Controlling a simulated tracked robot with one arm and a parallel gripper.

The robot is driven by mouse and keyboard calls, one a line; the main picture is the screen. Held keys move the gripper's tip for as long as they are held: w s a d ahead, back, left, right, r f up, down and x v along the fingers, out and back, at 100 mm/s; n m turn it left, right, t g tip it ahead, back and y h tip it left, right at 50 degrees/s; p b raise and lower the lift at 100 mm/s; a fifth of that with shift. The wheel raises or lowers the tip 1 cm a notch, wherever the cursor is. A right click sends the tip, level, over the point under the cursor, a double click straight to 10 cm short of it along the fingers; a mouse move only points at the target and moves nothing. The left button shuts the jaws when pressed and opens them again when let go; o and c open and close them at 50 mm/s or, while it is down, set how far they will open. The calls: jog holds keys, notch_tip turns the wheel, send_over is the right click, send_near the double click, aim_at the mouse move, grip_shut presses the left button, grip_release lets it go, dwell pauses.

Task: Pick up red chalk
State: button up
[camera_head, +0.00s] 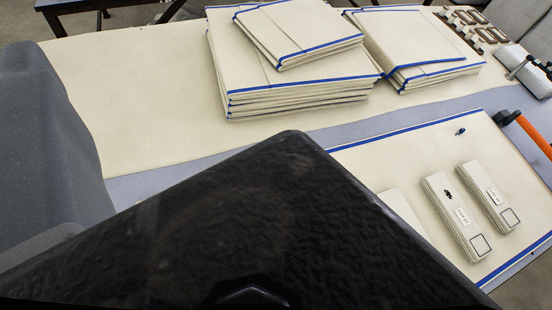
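I cannot make out any red chalk in the camera head view. A large black body (250,215), which looks like part of my gripper or arm, fills the lower middle. No fingertips show, so I cannot tell whether my gripper is open or shut. The black body hides the near part of the table and part of the cloth lying there. An orange-handled tool (535,133) with a black end lies at the right edge.
The table (130,90) holds a large stack of blue-edged folded cloths (285,85) and a smaller stack (420,50). Narrow folded bundles (455,215) lie on a blue-edged cloth (400,155) at right. A grey shape (45,140) fills the left. Bare table shows left of the large stack.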

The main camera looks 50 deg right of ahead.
jog(key=shift+w+a, duration=0.1)
jog(key=shift+w, duration=0.1)
